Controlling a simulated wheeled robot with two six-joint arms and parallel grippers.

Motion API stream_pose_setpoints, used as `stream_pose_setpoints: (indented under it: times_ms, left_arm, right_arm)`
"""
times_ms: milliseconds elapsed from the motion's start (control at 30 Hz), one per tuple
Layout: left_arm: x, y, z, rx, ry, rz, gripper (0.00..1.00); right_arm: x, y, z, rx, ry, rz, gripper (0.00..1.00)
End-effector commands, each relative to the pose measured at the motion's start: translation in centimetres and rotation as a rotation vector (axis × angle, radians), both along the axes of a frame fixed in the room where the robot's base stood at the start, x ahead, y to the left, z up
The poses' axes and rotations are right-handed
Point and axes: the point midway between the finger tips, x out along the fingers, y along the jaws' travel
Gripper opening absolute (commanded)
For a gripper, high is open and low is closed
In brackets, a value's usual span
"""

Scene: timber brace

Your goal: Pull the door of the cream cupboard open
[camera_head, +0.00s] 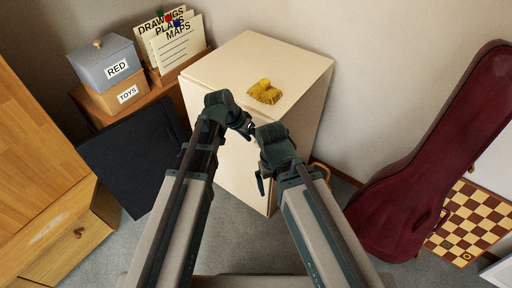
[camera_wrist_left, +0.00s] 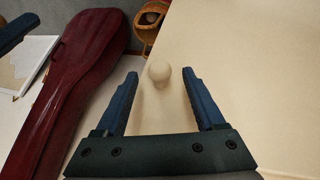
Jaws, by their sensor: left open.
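The cream cupboard (camera_head: 290,65) stands in the middle of the head view, against the wall. Its front (camera_head: 236,165) faces me and is partly covered by my arms; I see no gap at the door. In the left wrist view a round cream knob (camera_wrist_left: 159,70) sits on the cream door (camera_wrist_left: 162,112). My left gripper (camera_head: 249,131) is open at the cupboard's front. In its wrist view the knob shows between the two fingertips; contact is not visible. My right gripper (camera_head: 261,183) hangs in front of the cupboard's right part, and its jaw opening is unclear.
A yellow bundle (camera_head: 264,92) lies on the cupboard top. A dark panel (camera_head: 135,155) leans at the left, by a wooden shelf with boxes (camera_head: 105,68). A red instrument case (camera_head: 425,165) and a checkerboard (camera_head: 470,222) stand at the right. Grey floor is free in front.

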Motion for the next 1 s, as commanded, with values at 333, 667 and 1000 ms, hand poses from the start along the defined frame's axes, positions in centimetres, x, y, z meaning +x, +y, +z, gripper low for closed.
stream_pose_setpoints:
  times_ms: [333, 667, 1000]
  left_arm:
    - [0.32, -0.73, -1.61, 0.0, 0.0, 0.0, 0.71]
    - [0.3, -0.75, -1.56, 0.0, 0.0, 0.0, 0.57]
    - [0.3, -0.74, -1.57, 0.0, 0.0, 0.0, 0.0]
  right_arm:
    - [0.0, 0.0, -1.61, 0.0, 0.0, 0.0, 1.0]
    - [0.0, 0.0, -1.56, 0.0, 0.0, 0.0, 1.0]
    - [0.0, 0.0, -1.57, 0.0, 0.0, 0.0, 1.0]
